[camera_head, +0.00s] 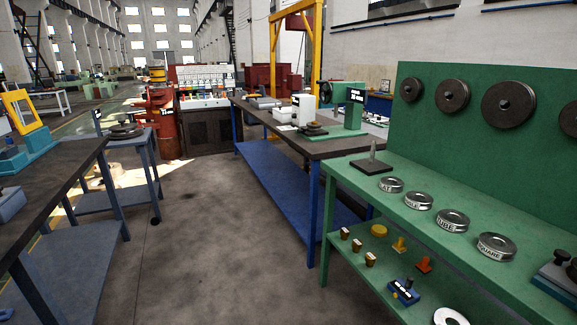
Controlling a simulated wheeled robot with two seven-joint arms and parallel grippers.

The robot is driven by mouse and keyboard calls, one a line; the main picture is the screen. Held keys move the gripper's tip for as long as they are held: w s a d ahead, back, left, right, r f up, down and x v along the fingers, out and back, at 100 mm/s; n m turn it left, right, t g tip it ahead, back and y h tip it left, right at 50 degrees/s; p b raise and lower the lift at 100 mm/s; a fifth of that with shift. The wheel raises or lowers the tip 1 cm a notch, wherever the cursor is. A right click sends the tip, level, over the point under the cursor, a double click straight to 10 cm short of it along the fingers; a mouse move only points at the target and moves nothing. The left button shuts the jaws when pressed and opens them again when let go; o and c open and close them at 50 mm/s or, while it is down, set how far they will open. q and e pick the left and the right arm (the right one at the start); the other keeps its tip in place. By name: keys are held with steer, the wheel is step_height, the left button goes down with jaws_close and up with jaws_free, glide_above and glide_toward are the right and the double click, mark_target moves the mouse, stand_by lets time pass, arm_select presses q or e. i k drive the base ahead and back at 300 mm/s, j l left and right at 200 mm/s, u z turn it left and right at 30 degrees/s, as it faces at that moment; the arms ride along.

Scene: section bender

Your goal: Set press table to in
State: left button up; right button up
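No part labelled as a press table can be made out in the head view. A green bench machine (351,112) with a black wheel on its left and a dark label plate stands on the dark-topped blue bench (300,146) at centre right. A blue device with a yellow frame (18,108) stands on the dark table (50,172) at the left edge, partly cut off. I cannot tell whether either has a movable table or how it is set. Neither of my grippers is in view.
A green workbench (405,203) with several labelled metal rings and a green back panel (480,150) with dark discs fills the right. A small blue trolley (118,160) stands at left. The concrete floor (205,245) between the benches is clear.

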mark_target(312, 130)
steer(key=i+j, duration=0.1)
steer(key=i, duration=0.75)
steer(key=i+j, duration=0.15)
steer(key=i, duration=0.7)
